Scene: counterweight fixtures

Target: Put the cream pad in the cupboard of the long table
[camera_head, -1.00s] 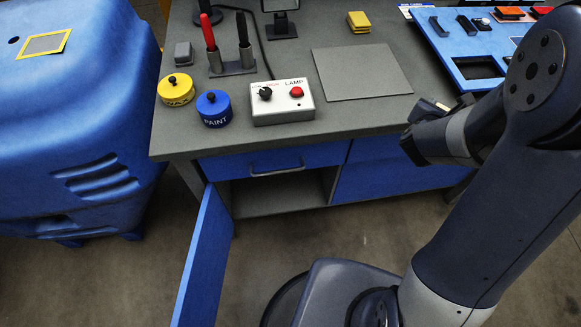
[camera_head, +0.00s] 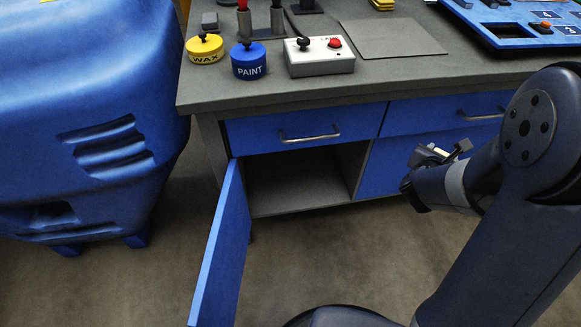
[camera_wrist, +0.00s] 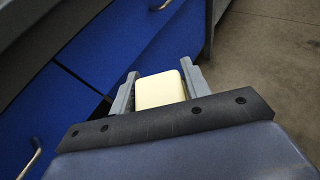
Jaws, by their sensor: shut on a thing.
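The cream pad (camera_wrist: 160,90) is held between the two fingers of my gripper (camera_wrist: 158,92) in the wrist view. In the head view my gripper (camera_head: 440,155) is at the right, in front of the table's blue right-hand front and to the right of the cupboard opening. Only a small pale bit of the pad shows there. The cupboard (camera_head: 290,205) is the open space under the left drawer of the long table (camera_head: 400,78). Its blue door (camera_head: 222,255) stands swung open toward me on the left. The visible cupboard floor looks empty; its far inside is dark.
A closed drawer (camera_head: 300,125) with a bar handle is above the opening. A yellow wax tin (camera_head: 205,52), a blue paint tin (camera_head: 249,66) and a lamp switch box (camera_head: 320,62) stand on the tabletop. A big blue bin (camera_head: 60,130) stands left. Floor before the cupboard is clear.

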